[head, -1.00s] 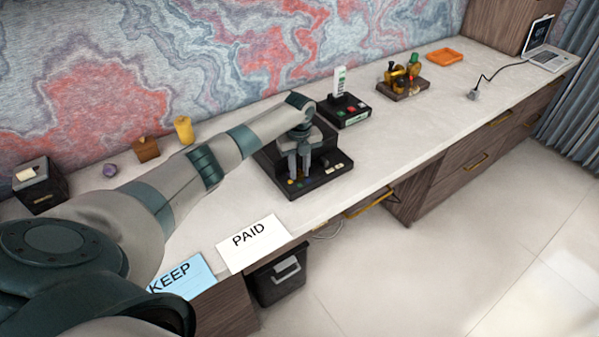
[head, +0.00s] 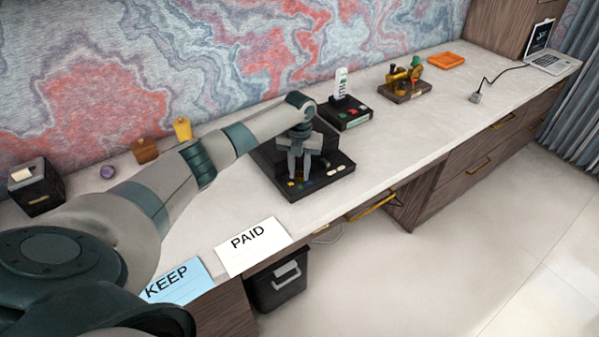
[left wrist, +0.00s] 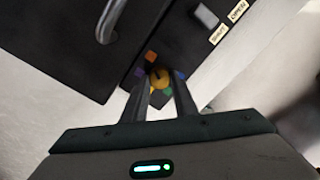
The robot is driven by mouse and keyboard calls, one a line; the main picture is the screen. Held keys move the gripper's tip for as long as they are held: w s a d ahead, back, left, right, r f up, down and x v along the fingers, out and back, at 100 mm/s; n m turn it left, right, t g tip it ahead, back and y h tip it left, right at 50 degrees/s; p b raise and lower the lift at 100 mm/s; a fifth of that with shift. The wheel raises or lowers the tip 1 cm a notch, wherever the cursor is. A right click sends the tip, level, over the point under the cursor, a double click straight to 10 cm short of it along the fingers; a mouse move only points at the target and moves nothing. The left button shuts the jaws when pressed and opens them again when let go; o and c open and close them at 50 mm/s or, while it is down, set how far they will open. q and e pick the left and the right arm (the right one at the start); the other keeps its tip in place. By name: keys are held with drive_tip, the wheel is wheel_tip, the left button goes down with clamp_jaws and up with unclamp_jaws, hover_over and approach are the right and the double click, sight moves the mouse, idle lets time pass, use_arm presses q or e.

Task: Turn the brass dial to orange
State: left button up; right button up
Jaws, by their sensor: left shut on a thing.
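The brass dial (left wrist: 159,79) shows in the left wrist view as a round yellow knob with a dark pointer mark. Around it on the black box lie an orange patch (left wrist: 151,57), a purple patch (left wrist: 140,72), a blue patch (left wrist: 180,75) and a green patch (left wrist: 168,91). My left gripper (left wrist: 160,92) is shut on the dial, one finger on each side. In the head view my left gripper (head: 299,178) points down at the front of the black box (head: 331,173). Which patch the pointer faces is hard to tell. My right gripper is not in view.
A small black slider switch plate with a grey lever (left wrist: 206,16) and two pale labels sits beside the dial. A black box with coloured buttons (head: 347,115) stands behind. PAID (head: 252,246) and KEEP (head: 177,281) cards lie at the front edge.

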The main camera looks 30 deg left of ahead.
sight(299, 175)
use_arm(q)
drive_tip(key=shift+w+r, duration=0.1)
drive_tip(key=shift+r, duration=0.05)
drive_tip(key=o, duration=1)
drive_tip(key=shift+o, duration=0.2)
wheel_tip(299, 175, up, 17)
drive_tip(key=b, duration=0.4)
drive_tip(key=shift+r, duration=0.15)
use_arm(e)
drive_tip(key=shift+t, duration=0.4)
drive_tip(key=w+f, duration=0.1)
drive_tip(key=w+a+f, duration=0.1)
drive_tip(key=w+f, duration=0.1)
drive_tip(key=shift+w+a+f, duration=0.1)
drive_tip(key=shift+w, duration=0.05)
